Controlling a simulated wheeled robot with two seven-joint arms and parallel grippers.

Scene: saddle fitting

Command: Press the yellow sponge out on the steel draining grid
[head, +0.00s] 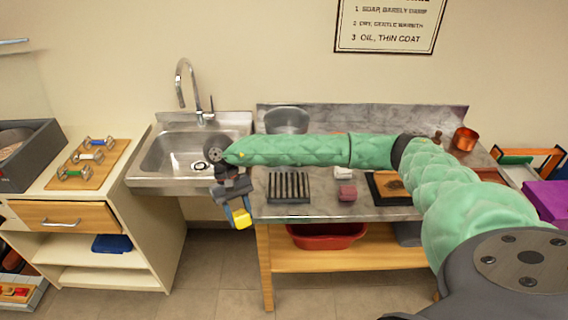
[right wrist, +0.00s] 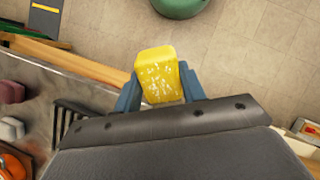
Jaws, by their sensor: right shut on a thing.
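The yellow sponge (head: 240,218) is held between the fingers of my right gripper (head: 234,212). In the right wrist view the sponge (right wrist: 160,76) sits between the two blue fingertips, with pale flecks on its face. The gripper hangs in front of the counter edge, below the sink's right corner, with floor beneath the sponge. The steel draining grid (head: 289,187), a dark ribbed rack, lies on the counter to the right of the gripper. It also shows partly in the right wrist view (right wrist: 66,120). The sponge and grid are apart. My left gripper is not in view.
A sink (head: 180,155) with a tap is to the left. A metal bowl (head: 286,121) stands behind my right arm. A pink block (head: 347,192), a white block (head: 343,173) and a dark tray (head: 385,188) lie right of the grid. A red basin (head: 327,238) is on the shelf below.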

